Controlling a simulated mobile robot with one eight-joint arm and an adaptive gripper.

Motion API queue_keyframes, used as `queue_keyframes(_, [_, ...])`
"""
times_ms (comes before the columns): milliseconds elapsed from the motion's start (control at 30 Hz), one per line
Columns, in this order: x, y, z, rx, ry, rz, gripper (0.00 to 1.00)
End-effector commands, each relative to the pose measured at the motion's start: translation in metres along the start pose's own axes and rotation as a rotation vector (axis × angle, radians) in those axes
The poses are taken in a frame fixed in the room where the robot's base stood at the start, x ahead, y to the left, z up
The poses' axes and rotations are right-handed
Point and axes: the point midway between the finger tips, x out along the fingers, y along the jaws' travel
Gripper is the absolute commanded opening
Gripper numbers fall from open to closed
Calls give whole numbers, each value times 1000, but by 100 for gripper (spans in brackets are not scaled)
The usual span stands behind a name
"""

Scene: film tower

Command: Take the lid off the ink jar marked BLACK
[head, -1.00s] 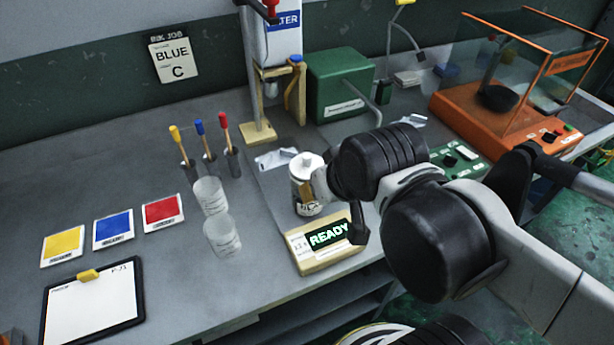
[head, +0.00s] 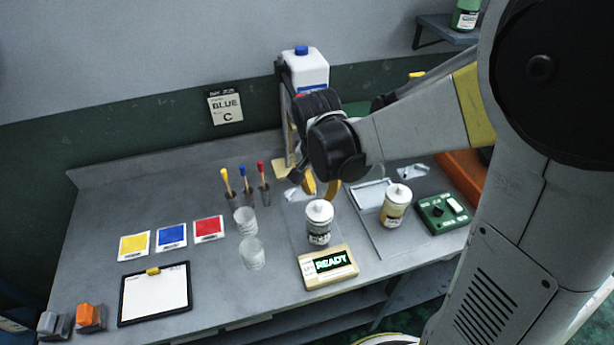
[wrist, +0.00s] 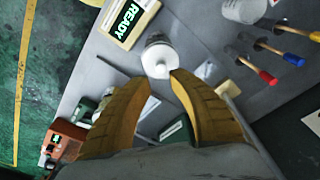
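A white-lidded jar with a dark label (head: 319,236) stands upright on the bench behind the READY box. Its lettering is too small to read. Its round white lid (head: 319,210) is on it; the lid also shows in the wrist view (wrist: 158,61), just beyond my fingertips. My gripper (head: 321,193) is open and empty, with its yellow fingers above and slightly behind the lid, apart from it. In the wrist view the spread fingers (wrist: 160,82) point toward the lid. A second white-lidded jar with a yellowish label (head: 394,211) stands to the right.
The READY box (head: 328,267) sits in front of the dark-labelled jar. Two clear cups (head: 251,254) and several colour-tipped sticks (head: 244,181) stand left. A green control box (head: 442,212) is at right, and a large white bottle (head: 306,70) behind my gripper. Bench is clear between cups and clipboard (head: 155,293).

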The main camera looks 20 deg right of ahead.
Motion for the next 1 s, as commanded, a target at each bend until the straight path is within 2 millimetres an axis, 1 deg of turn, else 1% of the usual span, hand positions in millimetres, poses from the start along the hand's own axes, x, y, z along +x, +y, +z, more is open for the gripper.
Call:
queue_keyframes(33, [11, 0, 0, 0, 0, 0, 24])
queue_keyframes(100, [19, 0, 0, 0, 0, 0, 24])
queue_keyframes(267, [31, 0, 0, -1, 1, -1, 24])
queue_keyframes(500, [68, -2, 1, -1, 1, -1, 24])
queue_keyframes(633, [76, -2, 1, -2, 1, -1, 24])
queue_keyframes(833, [76, -2, 1, -2, 1, -1, 24])
queue_keyframes(867, [76, -2, 1, -2, 1, -1, 21])
queue_keyframes(900, [76, -2, 1, -2, 1, -1, 8])
queue_keyframes(933, [76, -2, 1, -2, 1, -1, 0])
queue_keyframes(1000, [76, -2, 1, -2, 1, -1, 0])
